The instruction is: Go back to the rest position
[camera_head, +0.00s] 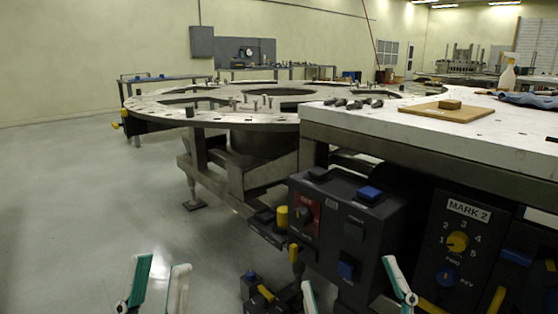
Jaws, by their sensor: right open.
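My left gripper (163,266) shows at the bottom left, low over the bare floor. Its two fingers, with teal and white faces, stand apart with nothing between them. My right gripper (348,272) shows at the bottom, right of the middle, in front of the dark control box (330,222). Its fingers stand wide apart and hold nothing. Both grippers are below the level of the turret plate (215,112) and the white tabletop (420,128), clear of both. My wrists and most of my arms are below the picture.
The control box carries blue and yellow controls. A MARK 2 panel (490,222) with a yellow dial is to its right. A brown board (445,111) with a small block, dark tools (350,103), a blue cloth (530,100) and a bottle (507,75) are on the tabletop. The left floor (80,205) is clear.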

